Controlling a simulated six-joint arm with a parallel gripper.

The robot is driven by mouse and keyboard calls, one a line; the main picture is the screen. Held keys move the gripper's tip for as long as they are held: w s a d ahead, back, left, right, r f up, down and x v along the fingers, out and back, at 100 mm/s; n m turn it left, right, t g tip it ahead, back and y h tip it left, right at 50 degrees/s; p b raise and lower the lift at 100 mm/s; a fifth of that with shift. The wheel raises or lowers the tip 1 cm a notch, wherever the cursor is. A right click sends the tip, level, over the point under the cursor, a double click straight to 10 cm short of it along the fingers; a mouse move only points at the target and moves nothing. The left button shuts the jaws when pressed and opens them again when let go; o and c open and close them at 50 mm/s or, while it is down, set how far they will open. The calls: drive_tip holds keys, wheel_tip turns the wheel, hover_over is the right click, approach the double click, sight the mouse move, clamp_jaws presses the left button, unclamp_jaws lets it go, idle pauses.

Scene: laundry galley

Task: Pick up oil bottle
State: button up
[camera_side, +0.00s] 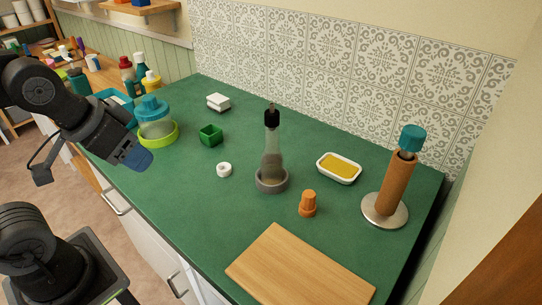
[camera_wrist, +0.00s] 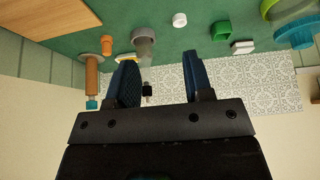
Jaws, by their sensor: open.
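The oil bottle (camera_side: 272,150) is clear glass with a dark top. It stands upright in a round grey holder (camera_side: 271,181) on the green counter. In the wrist view, which is upside down, the grey holder (camera_wrist: 144,36) and the dark top (camera_wrist: 147,89) show near the left finger, and the glass body is hard to make out. My gripper (camera_side: 137,158) is at the left in the side view, above the counter's front left edge and well apart from the bottle. Its two blue fingers (camera_wrist: 159,62) are spread wide with nothing held.
A teal-lidded jar (camera_side: 155,126) stands close to my gripper. A green box (camera_side: 211,134) and white ring (camera_side: 224,169) lie left of the bottle. An orange shaker (camera_side: 308,204), butter dish (camera_side: 339,169), brown roll stand (camera_side: 396,186) and wooden board (camera_side: 300,270) are to its right and front.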

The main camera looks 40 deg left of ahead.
drive_tip(key=shift+o, duration=0.2)
drive_tip(key=shift+o, duration=1.2)
drive_tip(key=w+d+t+h, duration=0.3)
drive_tip(key=w+d+t, duration=0.2)
drive_tip(key=w+d, duration=0.7)
drive_tip(key=n+t+y, duration=0.3)
drive_tip(key=t+y, duration=0.2)
approach(271, 134)
drive_tip(key=w+d+f, duration=0.1)
drive_tip(key=d, duration=0.2)
drive_tip(key=w+a+y, duration=0.1)
drive_tip(key=w, duration=0.1)
drive_tip(key=w+a+t+y, duration=0.1)
drive_tip(key=w, duration=0.1)
drive_tip(key=w+a+f+y, duration=0.1)
drive_tip(key=w, duration=0.1)
drive_tip(key=shift+w+a+n+t+y, duration=0.3)
drive_tip(key=shift+x, duration=2.75)
